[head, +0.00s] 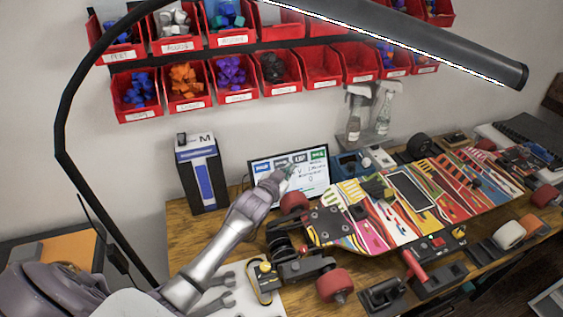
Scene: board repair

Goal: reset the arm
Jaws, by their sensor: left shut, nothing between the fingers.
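My left arm comes in from the lower left and reaches across the table's left part. My left gripper (287,173) is at its far end, shut and empty. It overlaps the lit screen of a small display (315,172); I cannot tell whether it touches the screen. The colourful skateboard deck (397,236) with red wheels lies to the right of the gripper, apart from it. My right gripper does not show.
A dark lamp arm and light bar (420,42) cross above the table. Red parts bins (230,75) hang on the wall. A box (203,175) stands left of the display. Spray bottles (382,105) stand behind the board. Tools and wheels crowd the wooden table (184,229).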

